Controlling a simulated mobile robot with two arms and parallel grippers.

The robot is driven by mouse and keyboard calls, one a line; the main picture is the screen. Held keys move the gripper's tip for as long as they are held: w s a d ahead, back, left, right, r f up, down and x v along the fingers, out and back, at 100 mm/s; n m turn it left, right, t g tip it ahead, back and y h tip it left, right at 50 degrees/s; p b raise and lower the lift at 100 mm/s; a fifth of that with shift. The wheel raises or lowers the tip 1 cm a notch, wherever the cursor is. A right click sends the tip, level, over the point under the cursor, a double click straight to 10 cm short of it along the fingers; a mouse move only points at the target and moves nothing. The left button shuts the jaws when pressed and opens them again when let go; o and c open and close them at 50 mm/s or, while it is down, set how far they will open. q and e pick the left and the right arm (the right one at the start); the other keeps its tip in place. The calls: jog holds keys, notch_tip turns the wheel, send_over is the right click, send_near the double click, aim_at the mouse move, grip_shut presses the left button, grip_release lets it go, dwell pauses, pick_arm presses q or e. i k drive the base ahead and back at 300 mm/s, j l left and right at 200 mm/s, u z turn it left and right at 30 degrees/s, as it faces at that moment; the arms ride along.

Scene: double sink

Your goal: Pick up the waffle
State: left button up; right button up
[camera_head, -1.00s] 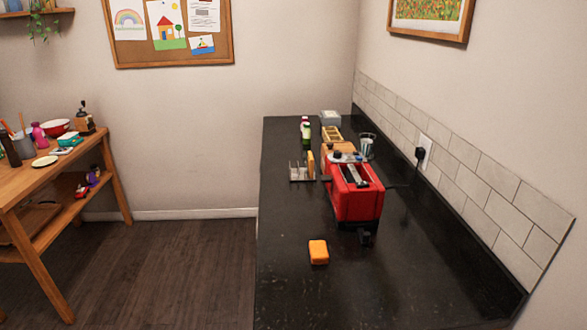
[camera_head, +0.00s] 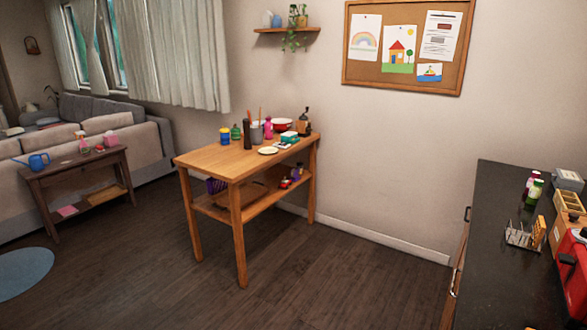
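No loose waffle shows on the visible part of the counter now. A wire rack (camera_head: 522,237) stands on the dark counter (camera_head: 497,270) at the right, and a flat golden-yellow piece (camera_head: 540,229) stands upright at its right side. I cannot tell whether that piece is a waffle or toast. The red toaster (camera_head: 574,270) is cut off by the right edge of the view. Neither of my grippers is in view.
A wooden table (camera_head: 228,160) with bottles, a bowl and a plate stands at centre left. A side table (camera_head: 80,170) and sofa (camera_head: 160,130) are farther left. Bottles (camera_head: 535,191) and a wooden box (camera_head: 569,201) stand on the counter. The dark floor (camera_head: 340,275) before the counter is clear.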

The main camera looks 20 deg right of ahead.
aim_at(541, 229)
jog(key=i+j, duration=0.15)
jog(key=i, duration=0.2)
jog(key=i+j, duration=0.2)
jog(key=i, duration=0.15)
jog(key=i+j, duration=0.15)
jog(key=i, duration=0.2)
jog(key=i+l+z, duration=0.1)
jog(key=i+z, duration=0.5)
jog(key=z, duration=0.15)
jog(key=i+j+z, duration=0.1)
jog(key=i+z, duration=0.3)
jog(key=k, duration=0.05)
